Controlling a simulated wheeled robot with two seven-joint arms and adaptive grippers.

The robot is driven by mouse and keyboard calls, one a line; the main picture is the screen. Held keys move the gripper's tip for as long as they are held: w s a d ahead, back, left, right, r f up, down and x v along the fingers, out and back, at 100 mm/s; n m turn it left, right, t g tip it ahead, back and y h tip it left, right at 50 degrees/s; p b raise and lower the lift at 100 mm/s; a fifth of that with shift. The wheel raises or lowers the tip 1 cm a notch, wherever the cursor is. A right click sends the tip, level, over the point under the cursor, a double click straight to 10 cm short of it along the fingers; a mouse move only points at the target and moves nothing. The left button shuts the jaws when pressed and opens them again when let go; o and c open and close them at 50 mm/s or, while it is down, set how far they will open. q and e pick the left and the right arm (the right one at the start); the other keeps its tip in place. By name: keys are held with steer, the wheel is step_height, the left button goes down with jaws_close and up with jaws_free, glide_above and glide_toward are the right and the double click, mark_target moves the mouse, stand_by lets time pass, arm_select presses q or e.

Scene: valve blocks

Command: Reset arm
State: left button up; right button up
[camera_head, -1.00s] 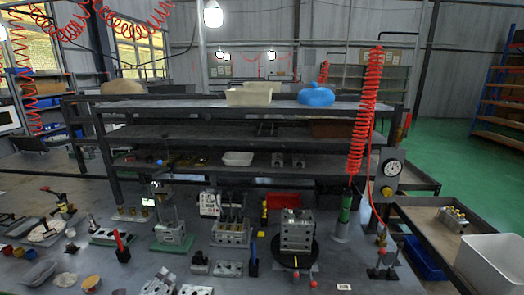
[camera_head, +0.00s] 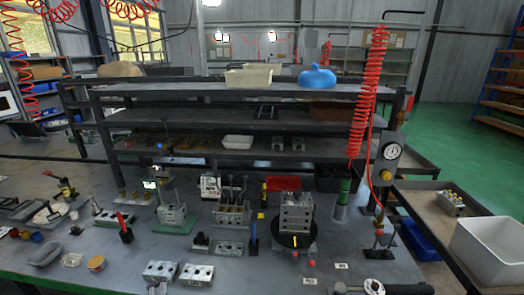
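Neither of my grippers shows in the head view. A metal valve block (camera_head: 296,218) stands upright on a black round turntable (camera_head: 283,241) at the middle right of the bench. Two flat metal blocks (camera_head: 160,270) (camera_head: 197,274) lie side by side near the front edge. Another flat block (camera_head: 229,248) lies behind them. Part of a round metal item (camera_head: 374,286) shows at the bottom edge on the right, too cut off to identify.
A workbench (camera_head: 130,268) fills the foreground, with several fixtures and hand tools. A dark multi-level shelf (camera_head: 190,118) stands behind. A red coiled hose (camera_head: 367,90) hangs at the right above a gauge post (camera_head: 388,165). A white bin (camera_head: 487,248) sits on the right cart.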

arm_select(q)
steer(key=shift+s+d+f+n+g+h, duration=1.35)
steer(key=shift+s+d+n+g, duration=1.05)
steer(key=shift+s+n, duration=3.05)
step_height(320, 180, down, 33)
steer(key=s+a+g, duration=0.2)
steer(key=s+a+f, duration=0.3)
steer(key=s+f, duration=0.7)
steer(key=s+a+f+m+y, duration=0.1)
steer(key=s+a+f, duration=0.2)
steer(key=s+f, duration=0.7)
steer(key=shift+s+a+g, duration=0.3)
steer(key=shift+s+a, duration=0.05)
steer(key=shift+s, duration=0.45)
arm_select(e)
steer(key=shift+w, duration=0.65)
